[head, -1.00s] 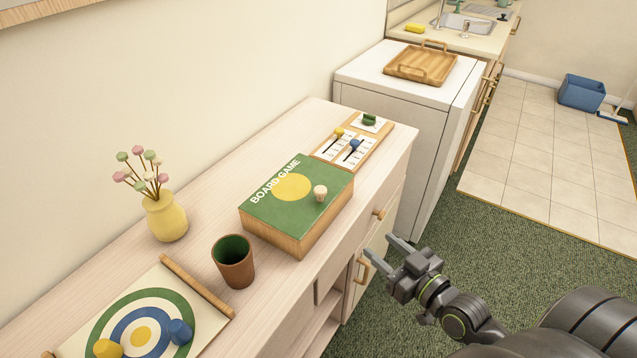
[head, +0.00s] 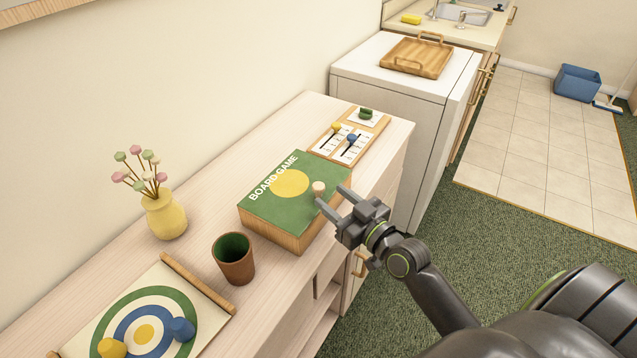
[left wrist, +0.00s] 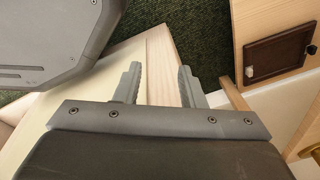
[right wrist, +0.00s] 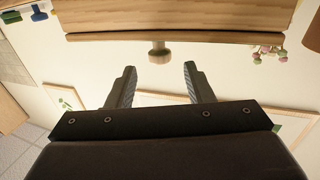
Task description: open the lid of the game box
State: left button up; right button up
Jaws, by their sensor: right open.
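The game box (head: 275,228) stands on the cabinet top, with a green lid (head: 262,205) marked "BOARD GAME" and a yellow disc. The lid lies shut on the box. A pale round knob (head: 319,187) stands on the lid near its right edge. My right gripper (head: 331,197) is open beside the knob, its fingers pointing at it. In the right wrist view the knob (right wrist: 159,54) shows beyond and between the open fingertips (right wrist: 159,75), apart from them. My left gripper (left wrist: 157,75) is open and empty in the left wrist view and out of the head view.
On the cabinet top (head: 205,270) are a brown cup (head: 233,262), a yellow vase (head: 165,217) with flowers, a target board (head: 140,310) with blue and yellow pieces, and a slider board (head: 350,137). A white appliance (head: 400,90) bearing a wooden tray (head: 417,57) stands behind.

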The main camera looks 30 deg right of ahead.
aim_at(323, 190)
jog(key=x, duration=0.5)
jog(key=shift+w+a+p, duration=0.1)
jog(key=shift+w+p, duration=0.2)
jog(key=shift+w, duration=0.1)
grip_shut()
